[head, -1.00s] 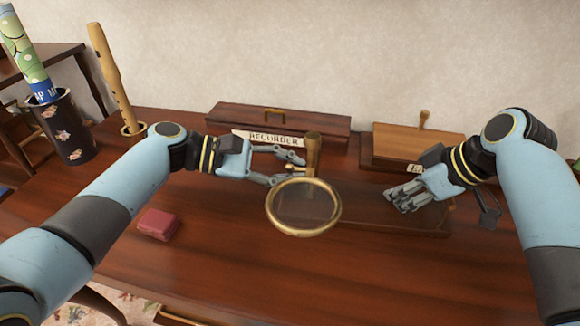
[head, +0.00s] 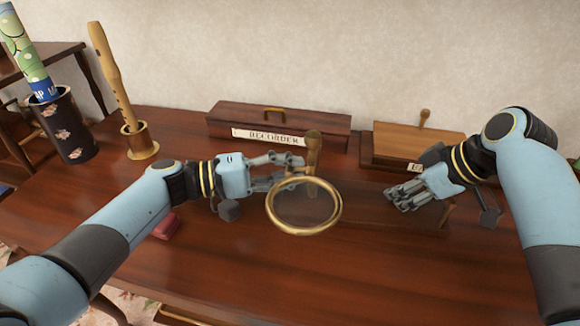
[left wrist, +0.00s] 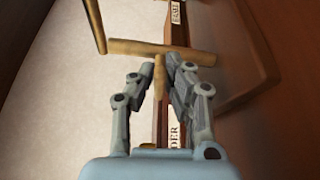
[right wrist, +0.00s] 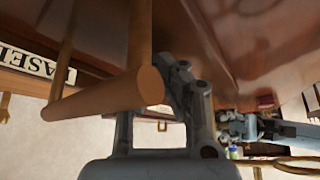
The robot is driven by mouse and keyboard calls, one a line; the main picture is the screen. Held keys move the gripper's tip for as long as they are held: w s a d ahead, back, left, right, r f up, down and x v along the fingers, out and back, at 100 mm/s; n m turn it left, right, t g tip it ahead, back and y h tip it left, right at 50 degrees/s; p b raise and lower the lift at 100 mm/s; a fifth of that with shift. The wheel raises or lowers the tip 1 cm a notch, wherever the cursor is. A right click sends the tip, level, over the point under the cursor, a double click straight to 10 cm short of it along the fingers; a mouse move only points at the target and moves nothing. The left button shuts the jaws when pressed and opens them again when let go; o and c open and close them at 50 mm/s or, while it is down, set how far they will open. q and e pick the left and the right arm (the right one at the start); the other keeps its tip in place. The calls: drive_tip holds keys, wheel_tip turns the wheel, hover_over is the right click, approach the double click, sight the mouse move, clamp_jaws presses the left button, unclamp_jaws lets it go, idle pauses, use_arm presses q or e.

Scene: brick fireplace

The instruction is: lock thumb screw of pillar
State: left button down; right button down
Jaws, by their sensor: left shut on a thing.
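The pillar (head: 313,150) is a brass-brown upright post near the middle of the desk in the head view. A brass-rimmed magnifying lens (head: 272,222) shows in front of it. My left gripper (head: 300,168) is at the pillar's left side. In the left wrist view its fingers are shut on the thumb screw (left wrist: 160,72), a short brown stub that meets the crossing pillar (left wrist: 185,50). My right gripper (head: 398,203) is over the desk, right of the lens. In the right wrist view a thick brown rod (right wrist: 100,100) hides part of its fingers.
A long dark box labelled RECORDER (head: 225,118) lies behind the pillar. A lighter-lidded box (head: 410,143) is at the back right. A recorder (head: 112,75) stands in a holder at the left. A red box (head: 167,228) is partly behind my left arm. The front desk is clear.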

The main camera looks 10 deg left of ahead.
use_arm(q)
drive_tip(key=shift+m, duration=0.6)
use_arm(e)
drive_tip(key=shift+f, duration=0.1)
use_arm(q)
drive_tip(key=shift+t, duration=0.3)
drive_tip(key=c, duration=1.4)
unclamp_jaws()
drive_tip(key=shift+o, duration=0.2)
drive_tip(key=shift+a, duration=0.1)
drive_tip(key=v, duration=1.2)
drive_tip(key=shift+f, duration=0.3)
drive_tip(key=shift+w+r, duration=0.1)
